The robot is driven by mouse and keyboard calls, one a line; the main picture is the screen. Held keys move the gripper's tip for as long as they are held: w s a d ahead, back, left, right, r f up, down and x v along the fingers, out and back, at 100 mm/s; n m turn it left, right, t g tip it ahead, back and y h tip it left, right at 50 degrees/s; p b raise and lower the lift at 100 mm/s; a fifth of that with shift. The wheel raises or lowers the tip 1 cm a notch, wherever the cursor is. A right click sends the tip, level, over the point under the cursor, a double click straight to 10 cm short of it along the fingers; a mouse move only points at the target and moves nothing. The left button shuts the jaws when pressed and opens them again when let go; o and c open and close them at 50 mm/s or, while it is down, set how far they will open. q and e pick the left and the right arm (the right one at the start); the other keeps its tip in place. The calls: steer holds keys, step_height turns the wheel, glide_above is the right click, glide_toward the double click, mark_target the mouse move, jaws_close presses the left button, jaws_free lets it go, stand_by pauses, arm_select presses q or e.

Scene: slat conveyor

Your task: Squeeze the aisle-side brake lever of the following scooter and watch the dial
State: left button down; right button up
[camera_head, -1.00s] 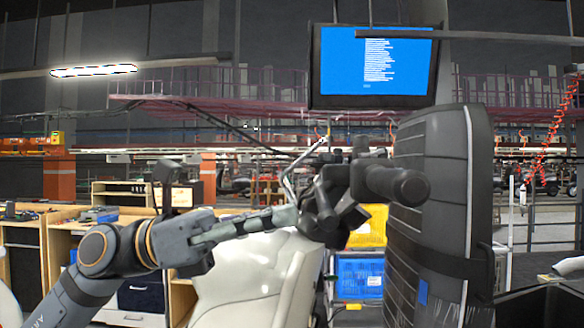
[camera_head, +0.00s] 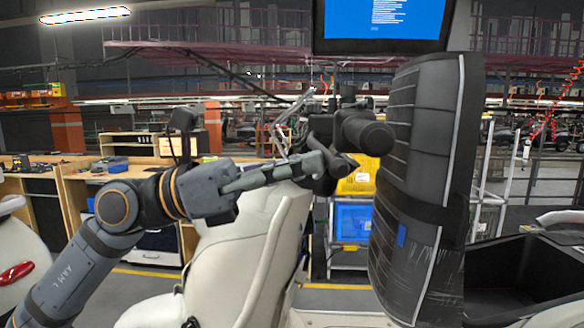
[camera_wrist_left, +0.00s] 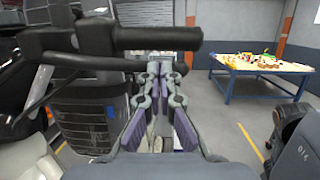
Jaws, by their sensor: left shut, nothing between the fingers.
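The scooter has a cream body (camera_head: 243,245) and a black handlebar grip (camera_head: 365,135) that sticks out towards me. The grip also shows across the top of the left wrist view (camera_wrist_left: 158,38). A black brake lever (camera_wrist_left: 95,63) runs just below the grip there, its end close to my fingertips. My left gripper (camera_head: 318,170) is shut and empty, just below and left of the grip. In the left wrist view its fingertips (camera_wrist_left: 166,70) overlap the lever's end; I cannot tell whether they touch. I see no dial face. My right gripper is not in view.
A tall black ribbed panel (camera_head: 425,160) stands right of the grip, with an open black box (camera_head: 530,265) beyond it. A blue screen (camera_head: 385,18) hangs above. Wooden workbenches (camera_head: 95,185) stand behind at left. A blue table (camera_wrist_left: 258,68) with small parts stands across open floor.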

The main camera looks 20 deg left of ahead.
arm_select(q)
steer(key=shift+w+d, duration=0.1)
steer(key=shift+d, duration=0.45)
steer(key=shift+a, duration=0.5)
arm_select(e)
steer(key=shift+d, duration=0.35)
arm_select(q)
steer(key=shift+w, duration=0.1)
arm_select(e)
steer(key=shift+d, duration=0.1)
arm_select(q)
steer(key=shift+f, duration=0.1)
stand_by(1.7)
